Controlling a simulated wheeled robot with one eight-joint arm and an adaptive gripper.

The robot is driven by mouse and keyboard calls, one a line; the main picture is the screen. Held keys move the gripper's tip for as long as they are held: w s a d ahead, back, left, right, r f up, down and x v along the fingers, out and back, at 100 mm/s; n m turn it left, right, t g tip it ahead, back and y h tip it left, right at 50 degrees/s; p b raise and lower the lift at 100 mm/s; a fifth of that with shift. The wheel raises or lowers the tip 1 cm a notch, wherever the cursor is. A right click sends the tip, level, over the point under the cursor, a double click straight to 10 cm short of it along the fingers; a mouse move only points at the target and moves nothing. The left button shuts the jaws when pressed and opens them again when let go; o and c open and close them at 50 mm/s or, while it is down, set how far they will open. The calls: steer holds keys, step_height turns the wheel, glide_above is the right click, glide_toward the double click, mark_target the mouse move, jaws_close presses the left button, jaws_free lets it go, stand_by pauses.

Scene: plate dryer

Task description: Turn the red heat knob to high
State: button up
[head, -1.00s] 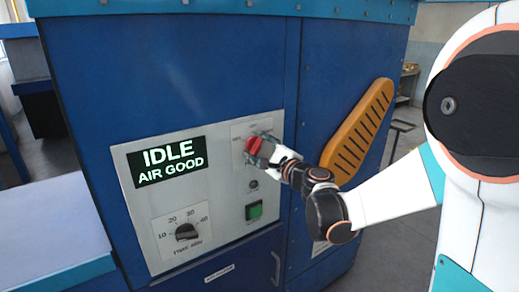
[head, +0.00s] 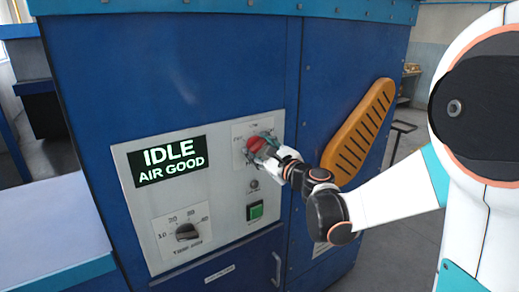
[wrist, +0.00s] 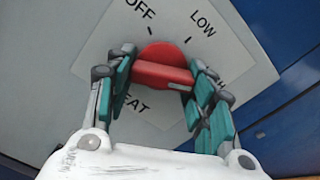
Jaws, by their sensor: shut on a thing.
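The red heat knob (head: 257,144) sits on the grey control panel's upper right plate. In the wrist view the knob (wrist: 163,72) has its raised bar lying nearly across the picture, its right end toward a partly hidden label starting with H. OFF is at upper left, LOW at upper right; the HEAT label below is partly covered. My gripper (wrist: 160,75) has its teal-padded fingers on both ends of the bar, shut on the knob. It also shows in the head view (head: 264,143).
The display (head: 167,161) reads IDLE, AIR GOOD. A black timer knob (head: 186,231) is at the panel's lower left and a green button (head: 254,210) below the heat knob.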

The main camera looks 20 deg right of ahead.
steer(key=o, duration=1.1)
steer(key=v, duration=1.2)
steer(key=shift+s, duration=0.1)
